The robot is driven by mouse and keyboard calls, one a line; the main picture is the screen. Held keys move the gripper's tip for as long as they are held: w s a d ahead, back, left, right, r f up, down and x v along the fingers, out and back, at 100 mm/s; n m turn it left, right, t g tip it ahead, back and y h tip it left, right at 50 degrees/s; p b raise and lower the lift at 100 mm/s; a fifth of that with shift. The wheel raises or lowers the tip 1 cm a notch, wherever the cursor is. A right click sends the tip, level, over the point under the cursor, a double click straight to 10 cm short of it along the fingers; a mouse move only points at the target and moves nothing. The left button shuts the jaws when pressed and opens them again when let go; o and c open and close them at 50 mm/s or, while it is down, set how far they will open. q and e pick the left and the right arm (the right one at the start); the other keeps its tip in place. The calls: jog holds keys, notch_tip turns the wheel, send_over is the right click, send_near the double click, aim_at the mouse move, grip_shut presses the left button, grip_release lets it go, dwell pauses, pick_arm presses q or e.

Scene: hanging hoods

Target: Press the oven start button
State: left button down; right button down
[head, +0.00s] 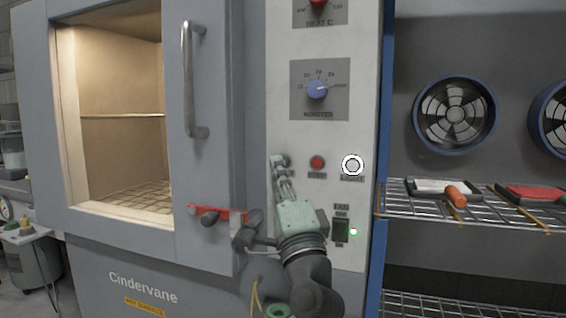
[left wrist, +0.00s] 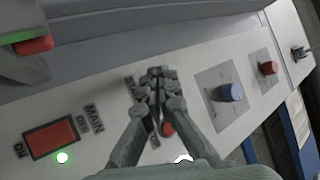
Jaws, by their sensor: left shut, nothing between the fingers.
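In the left wrist view the shut fingertips (left wrist: 158,72) lie over the panel, and the red button (left wrist: 167,129) shows partly behind a finger. Contact with the panel cannot be told. My right gripper is not in view.
A blue dial (head: 317,90) sits above the buttons; a main switch (head: 340,230) with a green light is below. The oven door, with a long handle (head: 188,80) and red latch (head: 215,212), stands left of the panel. A wire shelf (head: 400,208) holds trays at right.

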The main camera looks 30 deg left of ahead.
pick_arm(q)
jog(key=shift+s+d, duration=0.2)
jog(key=shift+s, duration=0.6)
jog(key=shift+s+d, duration=0.2)
jog(key=shift+s, duration=0.65)
jog(key=shift+s+d, duration=0.2)
jog(key=shift+s, duration=0.6)
